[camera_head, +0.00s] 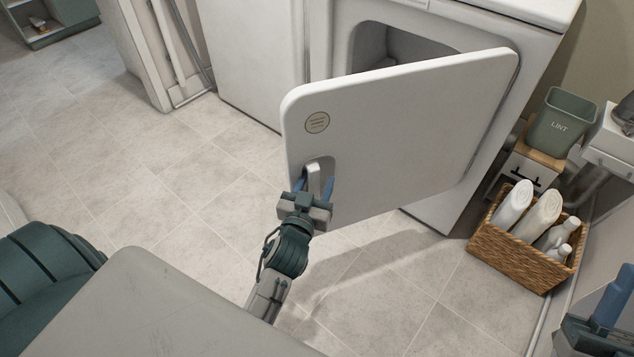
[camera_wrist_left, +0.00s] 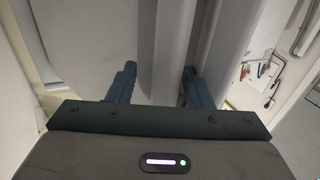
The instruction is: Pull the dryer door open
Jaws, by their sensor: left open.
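The dryer door (camera_head: 410,120) is a white panel with a round label, swung well out from the white dryer (camera_head: 545,12). The dryer's dark opening (camera_head: 405,45) shows behind its top edge. Its handle (camera_head: 314,176) is a pale bar in a recess at the lower left of the door. My left gripper (camera_head: 314,186) is at the handle, blue fingers open on either side of it. In the left wrist view a pale upright bar (camera_wrist_left: 171,45) stands between the open fingers; contact is unclear. Part of my right gripper (camera_head: 605,305) shows at the lower right edge.
Another white appliance (camera_head: 255,60) stands to the left of the dryer. The tiled floor (camera_head: 180,190) at left is clear.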

